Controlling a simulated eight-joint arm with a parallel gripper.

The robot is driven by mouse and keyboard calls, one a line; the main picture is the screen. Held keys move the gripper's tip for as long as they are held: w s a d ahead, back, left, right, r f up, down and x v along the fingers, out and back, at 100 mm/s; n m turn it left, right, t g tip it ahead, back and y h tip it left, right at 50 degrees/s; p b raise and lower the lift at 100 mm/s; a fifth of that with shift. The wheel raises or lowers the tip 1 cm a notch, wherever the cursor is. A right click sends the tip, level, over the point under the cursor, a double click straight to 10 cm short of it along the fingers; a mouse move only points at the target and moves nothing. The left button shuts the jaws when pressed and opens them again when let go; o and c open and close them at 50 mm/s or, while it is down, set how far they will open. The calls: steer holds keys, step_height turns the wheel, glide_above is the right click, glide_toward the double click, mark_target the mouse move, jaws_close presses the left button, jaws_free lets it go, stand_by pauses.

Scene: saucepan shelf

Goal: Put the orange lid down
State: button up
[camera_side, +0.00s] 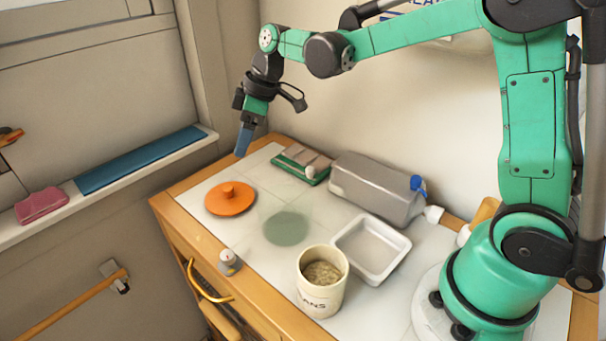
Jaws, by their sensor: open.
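The orange lid (230,199) is a round disc with a small knob on top. It lies flat on the white tabletop, near the left edge. My gripper (243,141) is above the table's back left part, up and slightly right of the lid, with its blue fingertips pointing down. It is apart from the lid and holds nothing that I can see. The gap between the fingers is hard to make out from this side.
A green round patch (286,228) is right of the lid. A cream pot (322,281), a white tray (371,249), a grey container (376,188) and a green-edged box (301,164) stand on the table. A small grey item (229,262) is at the front edge.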

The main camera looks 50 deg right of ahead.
steer(key=s+d+r+m+t+h, duration=0.1)
steer(key=s+d+m+t+h, duration=0.1)
steer(key=s+m, duration=0.7)
steer(key=s+t+h, duration=0.1)
steer(key=s+t, duration=0.1)
steer(key=s, duration=0.4)
steer(key=shift+r, duration=0.25)
